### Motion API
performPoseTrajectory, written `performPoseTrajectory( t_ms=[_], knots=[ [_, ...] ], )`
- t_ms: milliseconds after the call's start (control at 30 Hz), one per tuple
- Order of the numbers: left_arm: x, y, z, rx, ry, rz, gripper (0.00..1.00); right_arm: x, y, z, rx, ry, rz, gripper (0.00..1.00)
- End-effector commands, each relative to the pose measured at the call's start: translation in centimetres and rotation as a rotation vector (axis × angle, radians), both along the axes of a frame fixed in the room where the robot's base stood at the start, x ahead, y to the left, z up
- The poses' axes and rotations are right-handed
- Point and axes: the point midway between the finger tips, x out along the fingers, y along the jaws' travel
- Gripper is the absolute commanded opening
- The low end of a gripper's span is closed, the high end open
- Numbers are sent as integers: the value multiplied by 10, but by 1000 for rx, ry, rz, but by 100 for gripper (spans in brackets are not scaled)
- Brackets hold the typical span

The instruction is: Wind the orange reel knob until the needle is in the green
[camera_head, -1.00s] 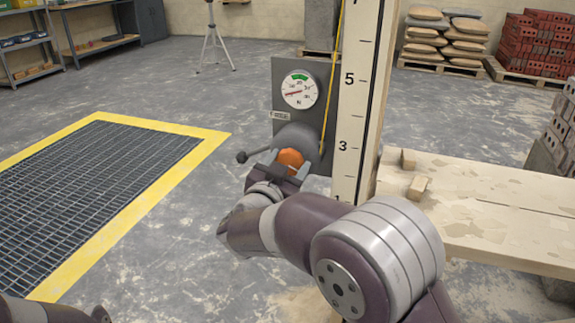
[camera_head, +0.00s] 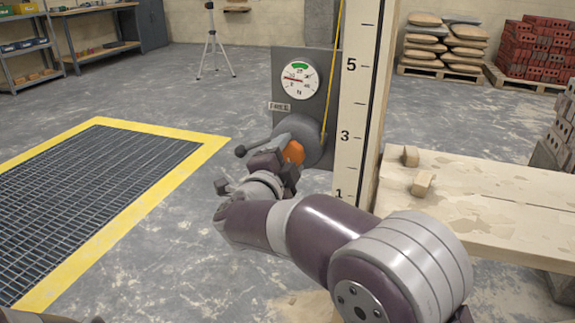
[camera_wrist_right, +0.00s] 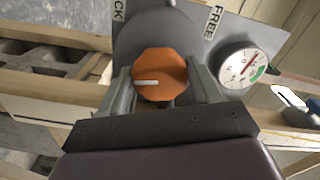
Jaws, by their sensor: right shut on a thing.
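The orange reel knob (camera_head: 294,152) sits on the grey reel (camera_head: 312,135), low on a grey panel (camera_head: 285,107). In the right wrist view the knob (camera_wrist_right: 172,68) is faceted with a white mark, between the two fingers. My right gripper (camera_head: 282,160) is shut on it, rolled to a tilt, and hides part of it. The round white gauge (camera_head: 299,74) is above the reel, with a green band at its top. Its red needle points left, outside the green; the gauge also shows in the wrist view (camera_wrist_right: 238,65). My left gripper is out of view.
A lever with a dark ball end (camera_head: 240,151) sticks out left of the reel. A plank bench (camera_head: 480,200) is at right. A yellow-edged floor grate (camera_head: 90,190) is at left.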

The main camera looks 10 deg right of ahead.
Motion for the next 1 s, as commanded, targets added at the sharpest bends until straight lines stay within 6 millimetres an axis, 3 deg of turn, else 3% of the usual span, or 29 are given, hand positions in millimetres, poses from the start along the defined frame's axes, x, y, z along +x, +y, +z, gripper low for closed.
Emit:
performPoseTrajectory(
  t_ms=[500, 1000],
  knots=[
    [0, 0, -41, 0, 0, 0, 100, 0, 0, -5, 346, -230, -1, 32],
    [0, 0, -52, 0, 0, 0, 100, 0, 0, -3, 469, -311, 1, 32]
  ],
)
